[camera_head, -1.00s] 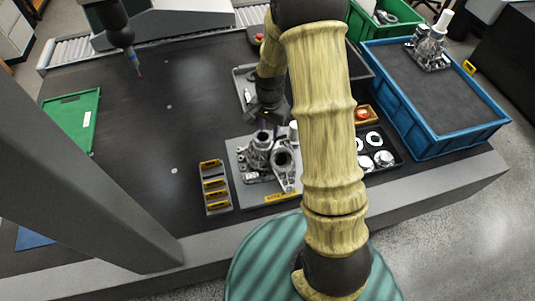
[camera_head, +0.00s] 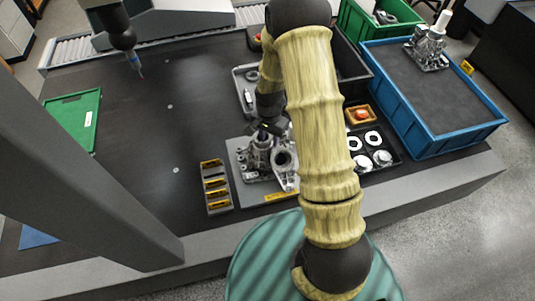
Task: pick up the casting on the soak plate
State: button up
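The casting (camera_head: 284,161) is a grey metal part with round bores and a flange. It sits on the soak plate (camera_head: 241,178), a flat grey plate with a yellow label at its front edge. My gripper (camera_head: 268,132) is dark and points down just above the upper part of the casting. Its fingertips are small and dark against the metal, so I cannot tell whether they are open or touch the casting. My arm covers the right edge of the plate.
A slotted rack (camera_head: 215,188) stands left of the plate. A black tray of rings (camera_head: 374,150) and a small orange-brown box (camera_head: 361,114) lie right. A blue bin (camera_head: 432,142) holds another casting (camera_head: 428,48). A probe (camera_head: 132,52) hangs at upper left. The table's left middle is clear.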

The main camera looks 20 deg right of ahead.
dwell(0.3)
grip_shut()
jog(key=shift+w+r, duration=0.1)
notch_tip(320, 180, up, 28)
jog(key=b, duration=0.2)
jog(key=shift+b, duration=0.3)
dwell(0.5)
dwell(0.4)
